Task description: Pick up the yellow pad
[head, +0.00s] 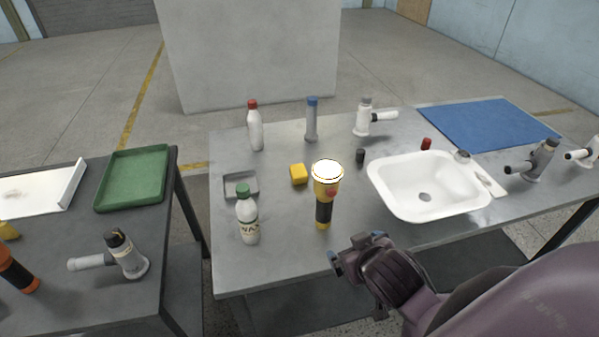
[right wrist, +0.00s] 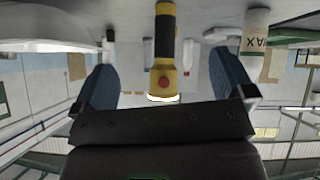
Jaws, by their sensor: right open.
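The yellow pad (head: 298,174) is a small yellow block lying on the steel table (head: 285,262), left of the yellow and black flashlight (head: 324,200). My right gripper (head: 355,248) is open and empty near the table's front edge, in front of the flashlight and to the right of the pad. In the right wrist view the picture is upside down, and the flashlight (right wrist: 165,45) shows between the two blue fingers (right wrist: 163,75), beyond them. I cannot make out the pad there. My left gripper is out of view.
A green-capped wax bottle (head: 247,218) and a small grey tray (head: 228,187) stand left of the pad. A red-capped bottle (head: 255,130) and a blue-topped tube (head: 311,120) stand behind it. A white sink (head: 385,186) is at right.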

